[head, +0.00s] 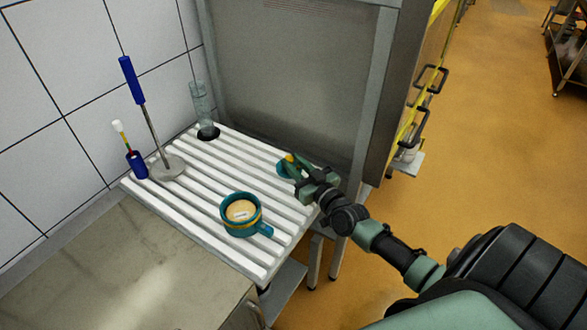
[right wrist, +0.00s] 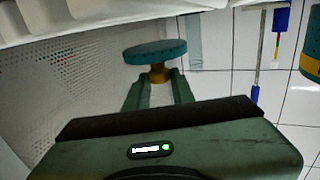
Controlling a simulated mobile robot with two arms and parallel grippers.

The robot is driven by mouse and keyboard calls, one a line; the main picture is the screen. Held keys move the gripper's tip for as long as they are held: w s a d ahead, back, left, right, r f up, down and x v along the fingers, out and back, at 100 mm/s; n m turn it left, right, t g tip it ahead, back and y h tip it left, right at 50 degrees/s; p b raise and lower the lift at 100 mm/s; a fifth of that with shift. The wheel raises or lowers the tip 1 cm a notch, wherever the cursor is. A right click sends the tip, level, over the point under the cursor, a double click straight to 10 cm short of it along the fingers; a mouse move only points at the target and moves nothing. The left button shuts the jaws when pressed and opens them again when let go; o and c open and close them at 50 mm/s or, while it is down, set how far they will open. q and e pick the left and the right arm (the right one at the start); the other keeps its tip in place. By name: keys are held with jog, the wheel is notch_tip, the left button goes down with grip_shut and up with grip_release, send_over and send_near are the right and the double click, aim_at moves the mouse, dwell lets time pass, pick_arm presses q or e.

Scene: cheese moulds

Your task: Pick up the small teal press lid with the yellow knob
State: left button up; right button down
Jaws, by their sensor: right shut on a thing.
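The small teal press lid (head: 283,170) is at the right back of the white slatted rack in the head view. Its yellow knob (head: 289,158) sits at the fingers of my right gripper (head: 295,165). In the right wrist view, which looks upside down, the teal disc (right wrist: 154,53) shows whole and the knob (right wrist: 159,74) is between my two fingers. My right gripper is shut on the knob. A gap shows between the disc and the rack in that view. My left gripper is not in view.
A teal mould (head: 240,229) with a yellow band and tan contents stands on the slatted rack (head: 190,213). A blue-handled plunger (head: 165,166), a blue holder with a brush (head: 137,166) and a clear cylinder (head: 202,107) stand towards the back left. A steel cabinet stands behind.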

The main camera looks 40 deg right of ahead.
notch_tip(320, 180, up, 17)
jog(key=p, duration=0.2)
jog(key=shift+f, duration=0.1)
dwell(0.3)
